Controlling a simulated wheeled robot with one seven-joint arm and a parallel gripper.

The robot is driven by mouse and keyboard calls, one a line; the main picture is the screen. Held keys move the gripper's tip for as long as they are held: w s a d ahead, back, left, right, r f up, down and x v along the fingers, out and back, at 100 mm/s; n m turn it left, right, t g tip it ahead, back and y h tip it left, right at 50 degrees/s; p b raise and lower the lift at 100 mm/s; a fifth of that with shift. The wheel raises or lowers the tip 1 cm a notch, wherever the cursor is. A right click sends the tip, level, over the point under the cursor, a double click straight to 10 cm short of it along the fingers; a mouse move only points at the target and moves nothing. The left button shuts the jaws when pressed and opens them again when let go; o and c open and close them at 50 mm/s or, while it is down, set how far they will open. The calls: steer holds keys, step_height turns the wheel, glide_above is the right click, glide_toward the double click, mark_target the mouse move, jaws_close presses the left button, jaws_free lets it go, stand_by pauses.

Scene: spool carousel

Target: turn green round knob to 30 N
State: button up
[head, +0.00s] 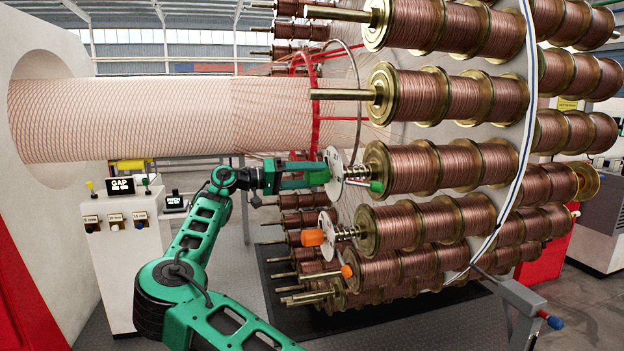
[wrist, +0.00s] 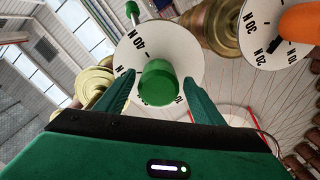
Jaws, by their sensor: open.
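The green round knob (wrist: 157,85) sits at the centre of a white dial (wrist: 190,55) in the wrist view. The dial shows a "40 N" mark near its top; other marks are partly hidden, and I cannot read the current setting. My gripper (wrist: 158,79) is open, with one finger on each side of the knob; I cannot tell whether either touches it. In the head view my gripper (head: 318,174) is at the same white dial (head: 334,178), in front of a copper spool, and it hides the knob.
An orange knob (head: 312,237) with its own dial is just below; its dial (wrist: 257,30) is at the wrist view's upper right. A green-tipped lever (head: 376,186) sticks out behind my dial. Brass rods and copper spools (head: 415,168) crowd the right. A control cabinet (head: 125,235) stands left.

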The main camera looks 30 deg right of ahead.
steer(key=shift+s+d, duration=0.2)
steer(key=shift+d, duration=0.3)
steer(key=c, duration=1)
steer(key=shift+c, duration=0.2)
steer(key=shift+m, duration=0.3)
steer(key=m, duration=0.5)
steer(key=shift+f, duration=0.1)
steer(key=m, duration=0.6)
steer(key=shift+a, duration=0.1)
steer(key=shift+w, duration=0.1)
